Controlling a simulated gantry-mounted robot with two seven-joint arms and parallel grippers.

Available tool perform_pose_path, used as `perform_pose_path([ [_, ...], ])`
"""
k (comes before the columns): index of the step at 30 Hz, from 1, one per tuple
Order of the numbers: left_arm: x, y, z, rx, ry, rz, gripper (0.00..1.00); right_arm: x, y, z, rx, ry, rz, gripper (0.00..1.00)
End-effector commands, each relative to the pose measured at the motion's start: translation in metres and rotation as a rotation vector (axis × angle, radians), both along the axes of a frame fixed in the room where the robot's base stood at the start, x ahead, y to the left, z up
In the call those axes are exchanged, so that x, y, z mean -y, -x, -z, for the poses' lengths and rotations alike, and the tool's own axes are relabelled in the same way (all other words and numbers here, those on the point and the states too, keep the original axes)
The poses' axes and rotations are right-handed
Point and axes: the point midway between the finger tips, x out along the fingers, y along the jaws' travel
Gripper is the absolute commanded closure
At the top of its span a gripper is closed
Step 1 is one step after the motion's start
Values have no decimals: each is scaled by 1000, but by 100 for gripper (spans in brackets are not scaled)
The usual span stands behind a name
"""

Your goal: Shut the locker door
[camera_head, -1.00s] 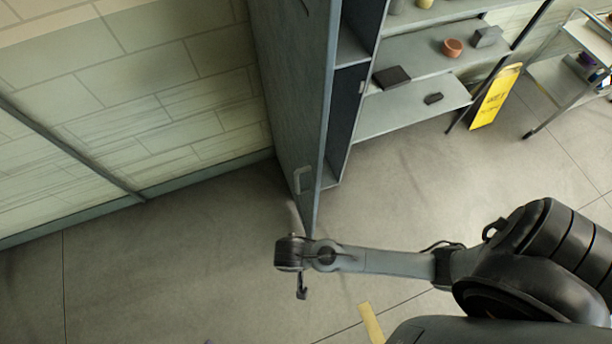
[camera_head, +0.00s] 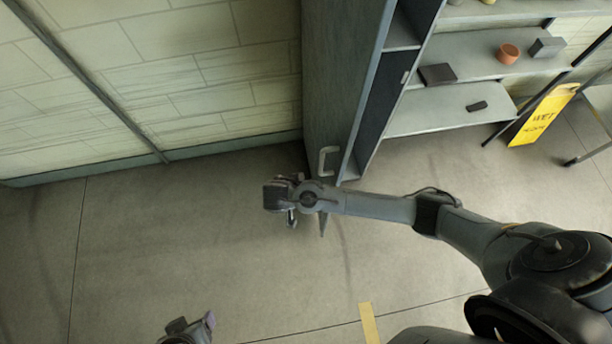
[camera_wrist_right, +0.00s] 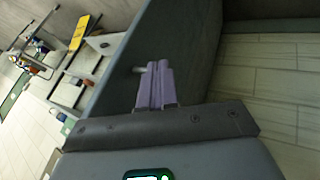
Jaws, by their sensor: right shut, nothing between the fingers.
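My right gripper (camera_head: 291,216) is in front of and left of the door's lower part, just below the handle in the picture. In the right wrist view its two purple fingers (camera_wrist_right: 156,84) are shut and empty, beside the handle (camera_wrist_right: 138,70); contact cannot be told. My left gripper (camera_head: 190,330) shows only partly at the bottom edge; its fingers are unclear.
Dark locker interior (camera_head: 401,38) shows right of the door. Open shelves (camera_head: 440,117) hold a terracotta bowl (camera_head: 508,53) and dark boxes. A yellow wet-floor sign (camera_head: 541,115) stands at the right. A tiled wall (camera_head: 200,70) is left. Floor left of the door is clear.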

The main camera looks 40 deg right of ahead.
Motion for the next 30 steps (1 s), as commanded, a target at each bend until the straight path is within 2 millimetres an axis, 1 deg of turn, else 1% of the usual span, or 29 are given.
perform_pose_path([
  [1,1,0,-4,3,2,-1,30,7,-1,6,-3,3,1,100],
  [7,2,0,-9,3,10,-5,30,28,-5,35,-3,3,1,100],
  [9,3,0,-16,1,11,-7,30,37,0,33,-1,2,1,100],
  [12,3,0,-21,2,11,-7,30,48,6,33,-1,2,0,100],
  [16,2,0,-26,2,11,-6,30,57,11,34,-1,2,0,100],
  [21,1,0,-27,2,6,-3,30,62,14,35,0,0,0,100],
  [30,-1,0,-26,2,-4,2,30,62,14,36,0,0,0,100],
])
